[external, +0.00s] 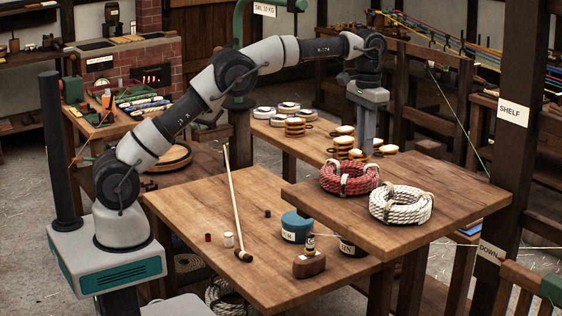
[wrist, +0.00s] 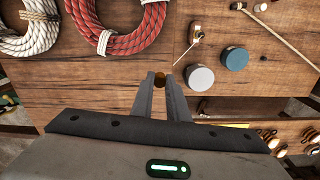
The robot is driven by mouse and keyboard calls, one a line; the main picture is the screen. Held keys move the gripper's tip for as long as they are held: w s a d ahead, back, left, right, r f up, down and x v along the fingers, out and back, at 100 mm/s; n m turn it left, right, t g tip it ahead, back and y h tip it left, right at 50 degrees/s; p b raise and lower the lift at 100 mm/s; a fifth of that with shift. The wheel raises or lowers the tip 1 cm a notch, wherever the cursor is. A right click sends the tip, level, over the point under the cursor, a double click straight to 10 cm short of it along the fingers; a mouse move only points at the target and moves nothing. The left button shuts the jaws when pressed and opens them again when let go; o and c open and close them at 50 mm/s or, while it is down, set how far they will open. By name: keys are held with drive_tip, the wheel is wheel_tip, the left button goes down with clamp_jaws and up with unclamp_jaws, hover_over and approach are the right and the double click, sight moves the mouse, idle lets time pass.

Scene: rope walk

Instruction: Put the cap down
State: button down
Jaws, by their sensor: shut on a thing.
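In the external view my gripper (external: 367,148) points down behind the raised wooden board, near the brown-and-cream items on the back bench. The cap cannot be made out there. In the wrist view it appears over the board's wood, below the red rope coil; its height above the surface cannot be told.
A red rope coil (external: 349,178) and a white rope coil (external: 401,204) lie on the raised board (external: 455,181). The lower table (external: 185,209) holds a blue tin (external: 297,228), a grey-topped tin (wrist: 199,77), a brown block (external: 309,265) and a long-handled mallet (external: 234,205).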

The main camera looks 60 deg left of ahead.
wheel_tip(320, 180, up, 6)
drive_tip(key=m+p, duration=0.2)
drive_tip(key=p, duration=0.2)
hover_over(384, 179)
wheel_tip(384, 179, down, 10)
drive_tip(key=shift+s+r, duration=0.15)
drive_tip(key=shift+f, duration=0.2)
drive_tip(key=c, duration=1.7)
unclamp_jaws()
